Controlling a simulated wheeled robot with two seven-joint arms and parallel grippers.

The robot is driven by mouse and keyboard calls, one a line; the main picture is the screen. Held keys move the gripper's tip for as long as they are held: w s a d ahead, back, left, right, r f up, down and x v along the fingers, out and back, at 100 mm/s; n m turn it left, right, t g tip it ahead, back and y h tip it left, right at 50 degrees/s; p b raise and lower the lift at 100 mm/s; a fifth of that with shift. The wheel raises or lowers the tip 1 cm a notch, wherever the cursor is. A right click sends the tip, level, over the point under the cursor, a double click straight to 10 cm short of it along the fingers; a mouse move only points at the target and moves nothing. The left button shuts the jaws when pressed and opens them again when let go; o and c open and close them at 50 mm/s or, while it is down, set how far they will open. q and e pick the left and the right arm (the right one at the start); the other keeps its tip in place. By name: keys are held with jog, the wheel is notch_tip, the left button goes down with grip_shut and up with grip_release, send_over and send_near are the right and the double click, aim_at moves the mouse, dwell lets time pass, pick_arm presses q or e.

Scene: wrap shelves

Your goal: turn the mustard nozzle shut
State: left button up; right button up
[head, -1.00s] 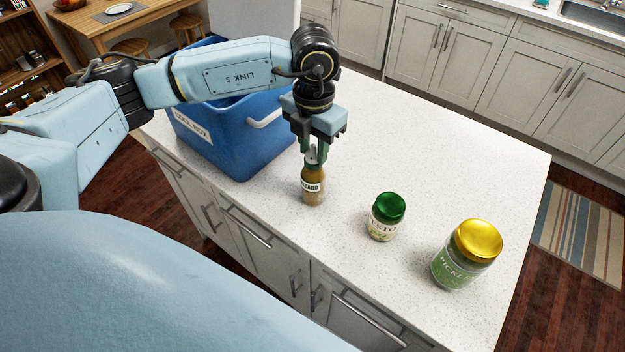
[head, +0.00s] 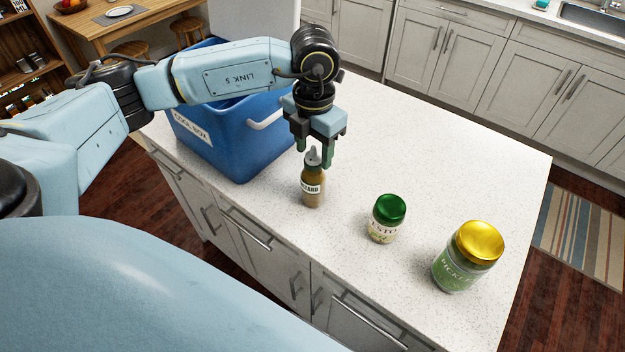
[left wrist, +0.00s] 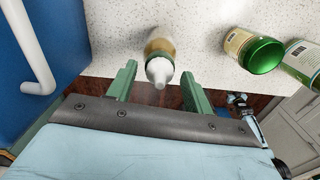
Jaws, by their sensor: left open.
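The mustard bottle (head: 313,187) stands upright on the white counter, with a grey-white nozzle (head: 313,157) on top. In the left wrist view the nozzle (left wrist: 159,72) points toward the camera, and the bottle body (left wrist: 160,46) shows behind it. My left gripper (head: 314,158) points down over the bottle and is open. In the left wrist view its green fingers (left wrist: 158,88) are spread to either side of the nozzle, apart from it. How far the nozzle is turned cannot be told.
The blue cool box (head: 235,140) stands close left of the bottle, its white handle (head: 266,119) facing the gripper. A green-lidded pesto jar (head: 386,219) and a gold-lidded pickle jar (head: 467,256) stand to the right. The counter behind the jars (head: 440,160) is clear.

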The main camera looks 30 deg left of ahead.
pick_arm(q)
jog(key=shift+r+p, duration=2.1)
jog(key=shift+r, duration=1.45)
